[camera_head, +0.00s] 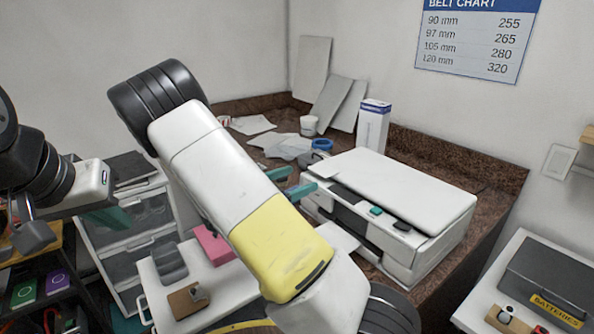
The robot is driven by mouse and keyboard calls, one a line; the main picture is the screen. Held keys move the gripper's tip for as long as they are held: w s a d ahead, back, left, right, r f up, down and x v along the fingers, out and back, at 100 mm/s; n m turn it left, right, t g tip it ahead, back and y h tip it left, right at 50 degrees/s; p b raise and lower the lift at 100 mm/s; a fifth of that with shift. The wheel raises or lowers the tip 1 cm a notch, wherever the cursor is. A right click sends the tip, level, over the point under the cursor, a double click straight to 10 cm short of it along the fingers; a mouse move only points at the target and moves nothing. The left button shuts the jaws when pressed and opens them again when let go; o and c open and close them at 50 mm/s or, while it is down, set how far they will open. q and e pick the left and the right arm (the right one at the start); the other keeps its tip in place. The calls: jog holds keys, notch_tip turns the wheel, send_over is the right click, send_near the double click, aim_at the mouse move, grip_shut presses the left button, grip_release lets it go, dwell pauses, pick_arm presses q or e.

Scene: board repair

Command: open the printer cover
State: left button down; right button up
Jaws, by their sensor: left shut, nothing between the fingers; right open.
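The white printer (405,248) sits on the brown counter at the right. Its white cover (395,190) lies flat on top and looks closed. A teal button and a dark part show on its front edge. My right gripper (303,179) shows two teal fingers, open with a gap and nothing seen between them, close to the printer's left end. I cannot tell whether they touch it. My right arm hides the rest of that gripper. My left gripper (122,220) is shut and empty at the left, in front of the drawer unit, far from the printer.
The brown counter (480,170) holds papers, a white cup (309,125), a blue roll (322,145) and a white box (373,125) behind the printer. A drawer unit (125,240) stands left. A white cart (160,300) holds a pink block (213,245). A battery case (550,280) is at right.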

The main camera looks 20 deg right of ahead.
aim_at(314, 180)
jog(key=x, duration=0.6)
jog(key=shift+w+d, duration=0.15)
jog(key=shift+d, duration=0.2)
jog(key=c, duration=2.1)
